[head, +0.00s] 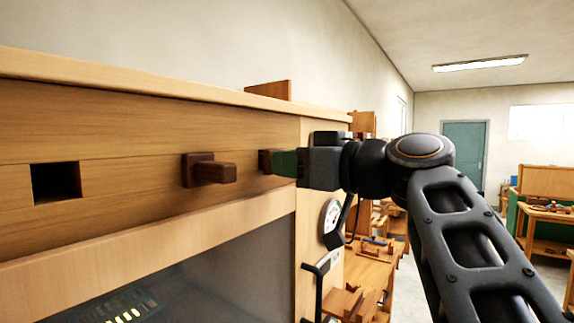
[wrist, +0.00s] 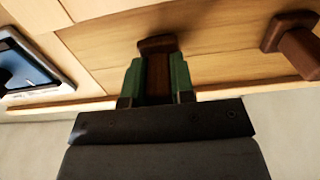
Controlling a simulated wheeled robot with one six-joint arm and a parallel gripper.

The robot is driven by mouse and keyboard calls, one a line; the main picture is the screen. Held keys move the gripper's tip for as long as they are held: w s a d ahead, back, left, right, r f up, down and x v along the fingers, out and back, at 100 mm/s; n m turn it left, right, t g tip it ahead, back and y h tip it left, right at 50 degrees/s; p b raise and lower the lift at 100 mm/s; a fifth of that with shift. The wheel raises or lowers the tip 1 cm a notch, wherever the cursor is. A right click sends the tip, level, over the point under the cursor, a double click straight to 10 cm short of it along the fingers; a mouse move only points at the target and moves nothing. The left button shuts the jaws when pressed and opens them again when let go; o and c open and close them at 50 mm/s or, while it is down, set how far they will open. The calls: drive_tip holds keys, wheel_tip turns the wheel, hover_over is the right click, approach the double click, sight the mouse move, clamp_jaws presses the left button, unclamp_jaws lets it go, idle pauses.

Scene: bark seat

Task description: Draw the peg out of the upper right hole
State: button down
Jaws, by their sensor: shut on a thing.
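A dark brown peg (head: 265,161) stands out from the right part of the wooden front board (head: 120,135). My gripper (head: 285,163) comes in from the right with its green fingers shut on this peg. In the wrist view the fingers of my gripper (wrist: 158,75) lie on both sides of the shaft of the peg (wrist: 157,45). Its wide collar shows beyond the fingertips, at or close to the board; I cannot tell if they touch. The hole behind it is hidden.
A second brown peg (head: 212,171) sticks out of the board to the left, and shows in the wrist view (wrist: 300,45). A square hole (head: 56,182) farther left is empty. A round gauge (head: 331,215) and a black handle (head: 320,270) are below my gripper.

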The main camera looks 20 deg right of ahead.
drive_tip(key=b+v, duration=0.2)
drive_tip(key=v, duration=0.7)
drive_tip(key=shift+s+b, duration=0.15)
drive_tip(key=shift+b, duration=0.15)
idle(0.7)
drive_tip(key=shift+d, duration=0.1)
idle(0.3)
drive_tip(key=shift+p+x, duration=0.7)
drive_tip(key=shift+x, duration=2.15)
drive_tip(key=shift+d, duration=0.1)
